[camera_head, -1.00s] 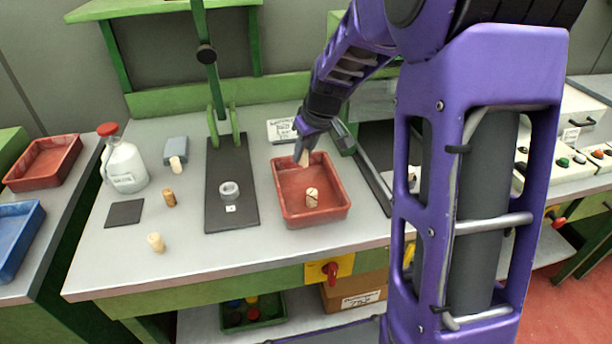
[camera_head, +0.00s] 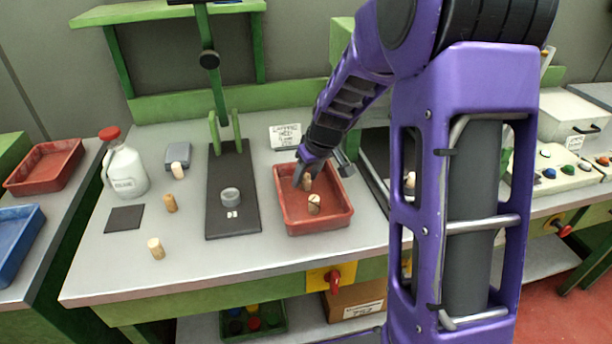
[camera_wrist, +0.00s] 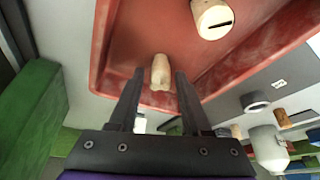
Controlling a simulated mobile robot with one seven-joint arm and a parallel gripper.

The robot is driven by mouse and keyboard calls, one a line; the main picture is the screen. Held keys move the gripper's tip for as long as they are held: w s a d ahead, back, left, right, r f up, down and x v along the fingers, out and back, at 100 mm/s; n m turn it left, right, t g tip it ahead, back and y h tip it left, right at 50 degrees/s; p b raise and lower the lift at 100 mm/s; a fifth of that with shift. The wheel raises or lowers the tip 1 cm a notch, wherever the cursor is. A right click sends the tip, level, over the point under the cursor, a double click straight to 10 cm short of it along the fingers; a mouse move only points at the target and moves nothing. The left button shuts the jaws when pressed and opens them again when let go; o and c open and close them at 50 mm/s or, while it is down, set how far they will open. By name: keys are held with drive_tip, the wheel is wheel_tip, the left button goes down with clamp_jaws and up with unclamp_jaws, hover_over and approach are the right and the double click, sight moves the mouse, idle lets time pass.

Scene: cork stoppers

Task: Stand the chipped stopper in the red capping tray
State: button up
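The red capping tray (camera_head: 290,224) sits on the bench right of the black press base; its wall also shows in the wrist view (camera_wrist: 105,45). My gripper (camera_head: 308,178) is low inside the tray's back part. A pale stopper (camera_head: 307,186) is between its fingers and looks upright. In the wrist view this stopper (camera_wrist: 160,70) shows a gap to each finger (camera_wrist: 160,78), so the gripper looks open around it. Its near end looks notched, perhaps the chip. Another stopper (camera_head: 314,205), with a dark slot in its top (camera_wrist: 212,18), stands in the tray in front.
A pale stopper (camera_head: 156,248) and a brown stopper (camera_head: 170,204) stand on the bench at left. Another stopper (camera_head: 178,170) is beside a grey block. A grey ring (camera_head: 231,195) sits on the press base.

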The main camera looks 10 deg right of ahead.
drive_tip(key=shift+r, duration=0.1)
drive_tip(key=shift+r+p, duration=0.3)
drive_tip(key=p+v, duration=0.1)
drive_tip(key=v, duration=1)
drive_tip(key=shift+r, duration=0.25)
drive_tip(key=shift+s+d, duration=0.1)
drive_tip(key=shift+s, duration=0.05)
